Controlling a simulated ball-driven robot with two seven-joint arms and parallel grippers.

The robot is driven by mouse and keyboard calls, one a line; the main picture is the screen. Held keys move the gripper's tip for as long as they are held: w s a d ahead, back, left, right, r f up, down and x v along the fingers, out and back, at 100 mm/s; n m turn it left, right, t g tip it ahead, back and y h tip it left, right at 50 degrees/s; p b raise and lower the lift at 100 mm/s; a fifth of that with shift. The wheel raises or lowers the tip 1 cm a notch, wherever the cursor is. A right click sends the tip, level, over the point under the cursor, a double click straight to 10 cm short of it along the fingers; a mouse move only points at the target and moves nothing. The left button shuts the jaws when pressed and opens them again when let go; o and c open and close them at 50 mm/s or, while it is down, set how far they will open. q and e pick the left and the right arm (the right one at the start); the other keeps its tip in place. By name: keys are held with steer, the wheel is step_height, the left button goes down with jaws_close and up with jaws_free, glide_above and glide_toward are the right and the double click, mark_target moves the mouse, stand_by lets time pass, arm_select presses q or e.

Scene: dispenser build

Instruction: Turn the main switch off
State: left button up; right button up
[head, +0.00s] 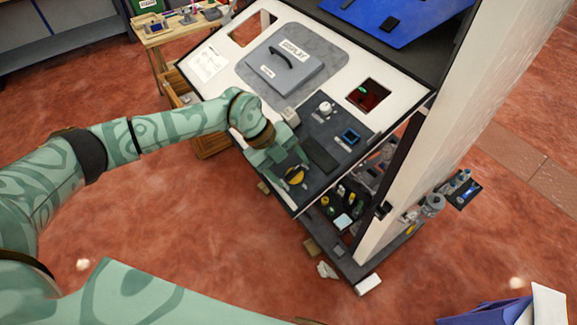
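A small round yellow piece (295,175), which looks like the main switch, sits at the lower front of the dark control strip on the slanted dispenser panel. My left gripper (294,173) is right over it, with its two fingers apart, one to each side of the yellow piece. The gripper hides part of the switch, so its turned position and any finger contact cannot be made out. My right gripper is not in view.
A white knob (325,108), a blue-framed square (350,136) and a dark red window (368,95) lie farther up the panel. A grey display cover (285,72) is behind. A pale wall (450,110) stands at right. Shelves with small parts are below.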

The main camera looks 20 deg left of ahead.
arm_select(q)
steer(key=b+v, duration=0.3)
steer(key=v, duration=1.3)
steer(key=shift+r, duration=0.15)
steer(key=shift+a, duration=0.1)
